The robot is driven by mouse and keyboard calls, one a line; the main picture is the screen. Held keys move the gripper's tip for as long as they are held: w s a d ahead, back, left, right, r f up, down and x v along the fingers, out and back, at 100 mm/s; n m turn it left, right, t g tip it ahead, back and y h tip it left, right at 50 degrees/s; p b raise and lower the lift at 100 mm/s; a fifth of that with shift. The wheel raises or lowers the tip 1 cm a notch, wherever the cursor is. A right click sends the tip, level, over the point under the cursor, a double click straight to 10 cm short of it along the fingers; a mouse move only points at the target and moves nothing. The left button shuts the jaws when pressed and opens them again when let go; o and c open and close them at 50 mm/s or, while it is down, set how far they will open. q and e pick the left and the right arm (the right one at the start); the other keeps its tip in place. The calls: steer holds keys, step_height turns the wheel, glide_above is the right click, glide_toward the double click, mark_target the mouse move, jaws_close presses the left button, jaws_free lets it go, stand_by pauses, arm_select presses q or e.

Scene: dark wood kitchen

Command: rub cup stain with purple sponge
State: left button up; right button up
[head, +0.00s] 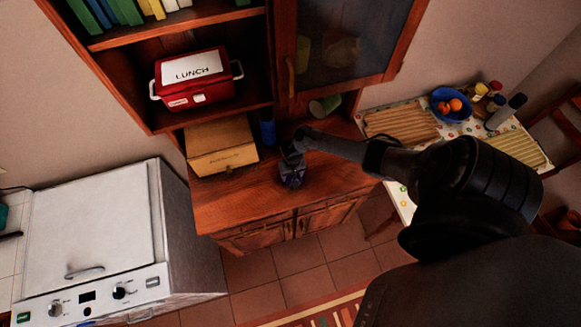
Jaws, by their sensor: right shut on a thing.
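My right gripper (293,163) reaches in from the right and is over the wooden top of the cabinet (238,205). It is shut on a dark purple sponge (293,179), which is low at the front part of that top. I cannot tell whether the sponge touches the wood. A blue cup-like thing (267,133) stands behind and left of the gripper. A greenish cup (324,105) lies tilted further back, under the glass door. No stain can be made out. My left gripper is not in view.
A cardboard box (221,146) sits left of the gripper, below a shelf with a red lunch box (196,80). The glass door (345,40) is above. A white appliance (95,235) stands left. A table with a blue fruit bowl (450,112) is right.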

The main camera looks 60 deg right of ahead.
steer(key=shift+s+d, duration=0.3)
steer(key=shift+s, duration=0.05)
step_height(320, 180, up, 4)
steer(key=p, duration=0.3)
steer(key=shift+f, duration=0.2)
step_height(320, 180, up, 3)
steer(key=p, duration=0.3)
steer(key=shift+f, duration=0.2)
steer(key=shift+r+p, duration=0.3)
steer(key=shift+p, duration=0.05)
steer(key=shift+d+r+p, duration=0.1)
steer(key=shift+r+p, duration=0.25)
steer(key=shift+r, duration=0.3)
